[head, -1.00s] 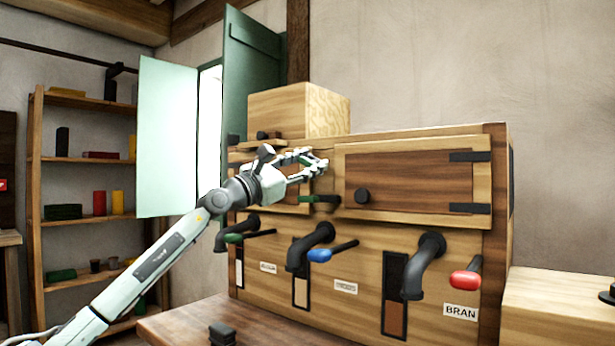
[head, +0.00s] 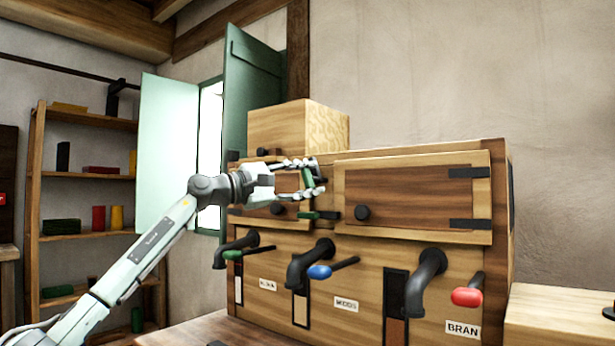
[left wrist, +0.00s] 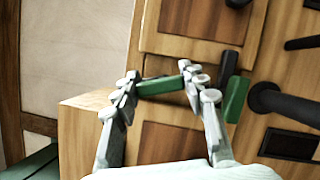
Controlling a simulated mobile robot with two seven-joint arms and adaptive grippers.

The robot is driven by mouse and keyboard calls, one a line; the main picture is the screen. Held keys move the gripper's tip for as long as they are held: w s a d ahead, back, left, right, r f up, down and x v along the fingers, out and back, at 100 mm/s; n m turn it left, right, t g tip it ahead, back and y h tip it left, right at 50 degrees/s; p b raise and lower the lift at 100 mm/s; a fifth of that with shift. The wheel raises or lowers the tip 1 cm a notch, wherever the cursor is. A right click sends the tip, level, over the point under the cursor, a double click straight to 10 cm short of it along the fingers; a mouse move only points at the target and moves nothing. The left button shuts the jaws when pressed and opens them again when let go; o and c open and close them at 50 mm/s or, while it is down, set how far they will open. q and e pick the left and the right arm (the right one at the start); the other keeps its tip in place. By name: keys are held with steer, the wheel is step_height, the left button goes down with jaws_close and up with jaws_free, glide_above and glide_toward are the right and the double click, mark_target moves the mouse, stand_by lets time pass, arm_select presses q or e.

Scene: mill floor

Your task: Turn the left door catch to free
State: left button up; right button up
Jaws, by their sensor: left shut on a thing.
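My left gripper (head: 312,180) is shut on a green bar, the upper catch handle (head: 308,180), at the post between the two upper doors. The bar stands about upright between the fingers; in the left wrist view the same handle (left wrist: 160,85) bridges both fingertips. The fingers hide its pivot. A second green catch (head: 305,215) with a black end lies level just below; it also shows in the left wrist view (left wrist: 237,98), beside one finger. The left door (head: 286,186) looks closed and is partly covered by my gripper. My right gripper is not in view.
The closed right door (head: 410,195) has a black knob (head: 362,213). Below stick out black spouts (head: 425,280) with green, blue (head: 319,272) and red (head: 467,297) handles. A wooden box (head: 290,128) sits on top. Shelves (head: 90,225) stand at the left.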

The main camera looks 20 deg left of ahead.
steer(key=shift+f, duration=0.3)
arm_select(q)
steer(key=o, duration=1.2)
steer(key=shift+a, duration=0.1)
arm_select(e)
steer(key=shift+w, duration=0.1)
arm_select(q)
steer(key=v, duration=1.2)
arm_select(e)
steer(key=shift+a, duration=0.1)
